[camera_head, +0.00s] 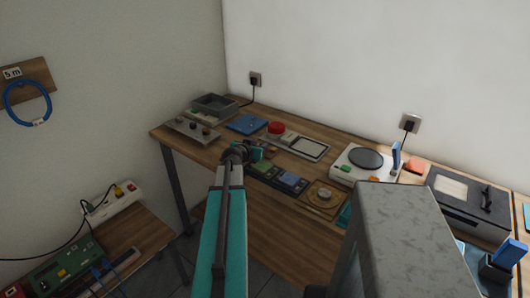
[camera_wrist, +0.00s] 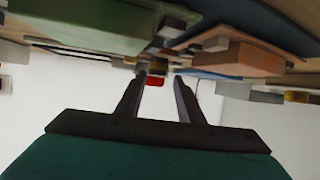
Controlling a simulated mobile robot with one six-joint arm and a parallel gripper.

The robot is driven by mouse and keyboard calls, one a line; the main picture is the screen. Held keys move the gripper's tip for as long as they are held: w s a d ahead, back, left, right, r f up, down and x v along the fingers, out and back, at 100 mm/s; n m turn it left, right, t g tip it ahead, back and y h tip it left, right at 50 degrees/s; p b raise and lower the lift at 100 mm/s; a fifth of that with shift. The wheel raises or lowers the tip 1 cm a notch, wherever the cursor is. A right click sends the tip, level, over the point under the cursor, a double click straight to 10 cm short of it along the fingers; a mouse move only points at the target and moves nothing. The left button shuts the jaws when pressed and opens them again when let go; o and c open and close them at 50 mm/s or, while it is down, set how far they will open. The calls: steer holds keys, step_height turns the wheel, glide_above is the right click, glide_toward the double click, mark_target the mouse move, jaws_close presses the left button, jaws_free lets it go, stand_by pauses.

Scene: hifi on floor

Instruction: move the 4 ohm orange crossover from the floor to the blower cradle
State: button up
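My gripper (camera_head: 257,151) is over the left part of the wooden workbench at the end of my teal arm. In the wrist view my gripper (camera_wrist: 160,80) shows two dark fingers standing apart, with nothing held between them. The wrist picture looks upside down, with the bench things along its top. No orange crossover marked 4 ohm can be made out on the floor in either view. I cannot tell which thing is the blower cradle. A dull orange block (camera_wrist: 238,58) shows in the wrist view; I cannot tell what it is.
The workbench (camera_head: 180,145) bears a grey tray (camera_head: 214,104), a red round part (camera_head: 277,127), a white device with a dark disc (camera_head: 366,158) and a dark box (camera_head: 470,200). A lower table (camera_head: 140,232) at left holds a green board (camera_head: 67,262) and a power strip (camera_head: 112,202).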

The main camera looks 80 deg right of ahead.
steer(key=shift+d, duration=0.15)
steer(key=shift+p+x, duration=0.9)
steer(key=shift+x, duration=0.4)
steer(key=shift+s+p+x, duration=0.2)
steer(key=shift+p+x, duration=0.2)
steer(key=shift+x, duration=0.8)
jaws_close()
